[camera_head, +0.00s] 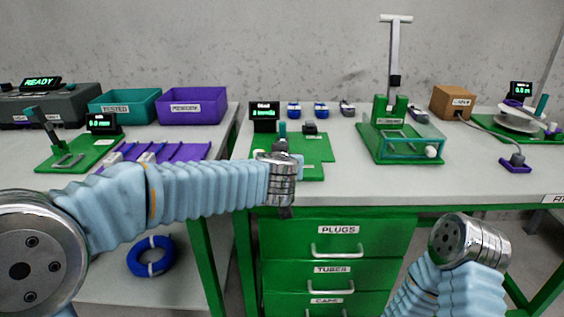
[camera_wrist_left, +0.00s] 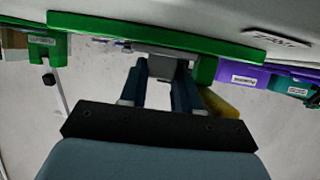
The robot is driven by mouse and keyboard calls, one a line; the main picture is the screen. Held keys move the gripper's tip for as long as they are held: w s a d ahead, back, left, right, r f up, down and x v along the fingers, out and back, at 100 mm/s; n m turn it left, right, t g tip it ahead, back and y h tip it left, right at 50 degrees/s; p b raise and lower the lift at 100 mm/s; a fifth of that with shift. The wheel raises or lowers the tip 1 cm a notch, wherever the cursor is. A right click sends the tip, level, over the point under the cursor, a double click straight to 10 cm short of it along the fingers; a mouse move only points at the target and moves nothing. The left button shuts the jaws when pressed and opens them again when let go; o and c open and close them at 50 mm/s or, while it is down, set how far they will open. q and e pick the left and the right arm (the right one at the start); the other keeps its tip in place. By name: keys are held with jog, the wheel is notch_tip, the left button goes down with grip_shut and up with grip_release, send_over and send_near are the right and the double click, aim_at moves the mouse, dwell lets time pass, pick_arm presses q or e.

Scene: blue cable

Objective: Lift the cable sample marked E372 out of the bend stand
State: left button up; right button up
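No marking E372 can be read, and I cannot pick out the sample. A green fixture (camera_head: 312,150) with a black display, a teal post and a grey block (camera_head: 281,145) stands mid-bench. It may be the bend stand, but I cannot confirm this. My left arm reaches across to its front edge, hiding part of it.
A green stand with a tall post (camera_head: 396,85) and a clear-walled box (camera_head: 402,150) stand to the right. A brown box (camera_head: 452,102) and a reel fixture (camera_head: 518,118) are beyond. Teal (camera_head: 125,106) and purple (camera_head: 192,106) bins sit left. Free bench lies front right.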

pick_arm(q)
grip_shut()
jog(key=shift+r, duration=0.1)
